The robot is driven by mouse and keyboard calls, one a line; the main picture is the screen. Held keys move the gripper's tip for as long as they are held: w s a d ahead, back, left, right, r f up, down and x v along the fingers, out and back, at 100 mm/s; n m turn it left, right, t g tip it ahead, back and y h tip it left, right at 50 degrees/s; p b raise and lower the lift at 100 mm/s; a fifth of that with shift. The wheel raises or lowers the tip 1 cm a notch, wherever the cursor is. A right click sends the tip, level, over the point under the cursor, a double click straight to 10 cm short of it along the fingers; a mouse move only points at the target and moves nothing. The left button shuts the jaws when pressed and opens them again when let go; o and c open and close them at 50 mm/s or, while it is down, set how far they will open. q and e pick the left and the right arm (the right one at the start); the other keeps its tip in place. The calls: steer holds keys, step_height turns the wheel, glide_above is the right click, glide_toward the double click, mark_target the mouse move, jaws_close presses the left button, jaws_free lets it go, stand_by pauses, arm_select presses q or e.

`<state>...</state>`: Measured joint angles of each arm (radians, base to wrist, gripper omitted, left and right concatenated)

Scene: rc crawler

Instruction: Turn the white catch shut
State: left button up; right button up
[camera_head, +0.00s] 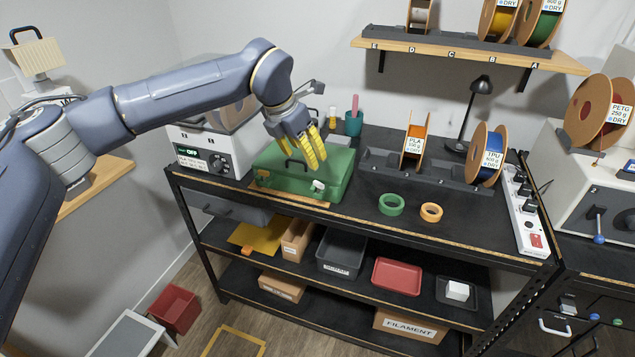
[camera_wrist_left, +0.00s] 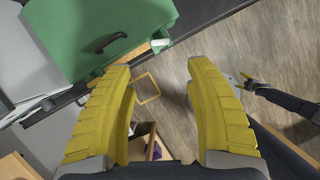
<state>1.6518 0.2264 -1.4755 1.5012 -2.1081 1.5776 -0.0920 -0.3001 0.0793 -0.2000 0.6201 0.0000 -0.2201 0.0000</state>
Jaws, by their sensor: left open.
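The green case (camera_head: 335,172) sits lid down on the black bench, with a dark handle (camera_wrist_left: 105,43) on it. The white catch (camera_head: 318,186) is on the right part of its front face. It also shows in the left wrist view (camera_wrist_left: 160,43), at the case edge; its turn is too small to tell.
A white dryer box (camera_head: 213,158) stands close left of the case. A spool rack (camera_head: 440,168) is to its right, with green (camera_head: 391,204) and orange (camera_head: 431,212) rings in front.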

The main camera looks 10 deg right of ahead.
mark_target(318, 183)
arm_select(q)
steer(key=x, duration=1.2)
steer(key=shift+w+f, duration=0.1)
steer(key=shift+f, duration=0.15)
steer(key=shift+c, duration=0.3)
jaws_close()
